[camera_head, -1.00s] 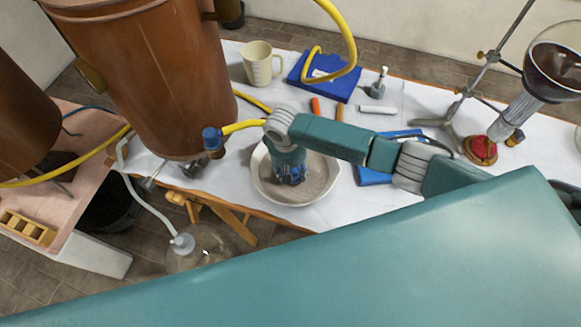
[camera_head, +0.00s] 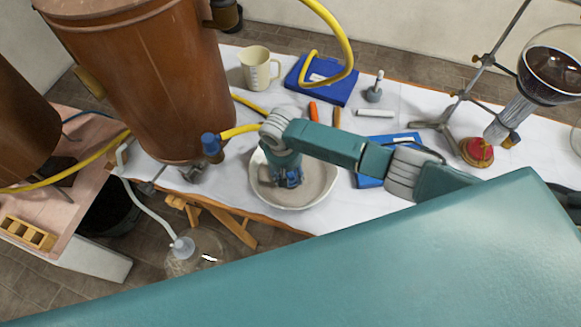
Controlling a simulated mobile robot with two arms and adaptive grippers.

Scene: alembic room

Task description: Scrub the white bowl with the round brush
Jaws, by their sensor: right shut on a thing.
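The white bowl (camera_head: 320,188) sits on the white-covered table near its front edge, just right of the large copper-brown vessel. My right arm reaches in from the right, and my right gripper (camera_head: 289,179) points down inside the bowl, left of its middle. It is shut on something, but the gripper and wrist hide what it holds. The round brush is not plainly visible; I cannot tell whether it is the held thing. My left gripper does not show.
The brown vessel (camera_head: 150,80) with its blue-capped tap (camera_head: 211,143) stands close left of the bowl. A cream jug (camera_head: 258,68), a blue case (camera_head: 322,82) and a small pestle-like tool (camera_head: 374,88) lie behind. A stand with glassware (camera_head: 548,75) is at right.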

